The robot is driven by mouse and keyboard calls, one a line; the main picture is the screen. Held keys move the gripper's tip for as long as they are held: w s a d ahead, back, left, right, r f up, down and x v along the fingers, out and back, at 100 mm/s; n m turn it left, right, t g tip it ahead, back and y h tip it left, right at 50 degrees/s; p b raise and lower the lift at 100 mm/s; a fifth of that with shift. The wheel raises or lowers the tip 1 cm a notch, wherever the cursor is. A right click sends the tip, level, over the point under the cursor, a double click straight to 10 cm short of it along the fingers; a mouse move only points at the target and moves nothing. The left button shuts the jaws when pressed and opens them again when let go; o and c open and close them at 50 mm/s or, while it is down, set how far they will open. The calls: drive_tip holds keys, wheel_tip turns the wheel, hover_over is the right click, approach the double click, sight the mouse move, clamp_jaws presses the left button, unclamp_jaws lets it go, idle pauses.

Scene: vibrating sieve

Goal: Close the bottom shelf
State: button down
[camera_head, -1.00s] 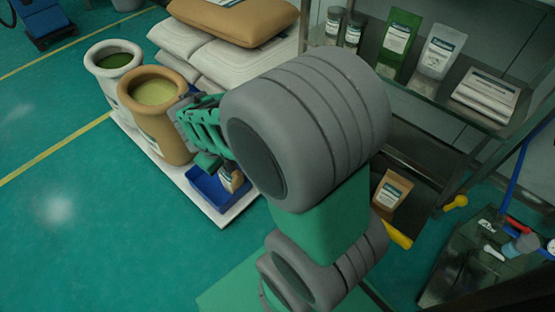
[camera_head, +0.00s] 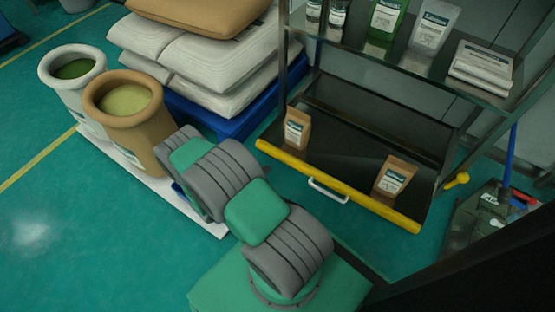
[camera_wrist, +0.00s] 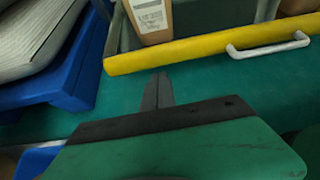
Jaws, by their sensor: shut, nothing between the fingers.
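The bottom shelf (camera_head: 345,150) of the rack is pulled out. It has a yellow front bar (camera_head: 350,190) with a white handle (camera_head: 328,190). In the wrist view, the yellow bar (camera_wrist: 190,48) and the handle (camera_wrist: 268,47) lie beyond my fingers. My gripper (camera_wrist: 160,78) is shut and empty, with its fingertips just short of the bar's left part and left of the handle. I cannot tell whether they touch the bar. In the head view my arm hides the gripper.
Two brown pouches (camera_head: 296,128) (camera_head: 394,178) stand on the bottom shelf. The upper shelf (camera_head: 385,65) holds jars and bags. White sacks (camera_head: 195,65) on a blue pallet (camera_head: 225,122) stand left of the rack. Two pots stand at the left.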

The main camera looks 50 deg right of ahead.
sight(283, 156)
drive_tip(key=b+x, duration=0.1)
drive_tip(key=x, duration=0.2)
drive_tip(key=r+b+x, duration=0.1)
drive_tip(key=x, duration=0.2)
drive_tip(key=d+b+x, duration=0.1)
drive_tip(key=x, duration=0.2)
drive_tip(key=shift+d+r, duration=0.1)
drive_tip(key=shift+w+d+r, duration=0.1)
drive_tip(key=shift+d, duration=0.15)
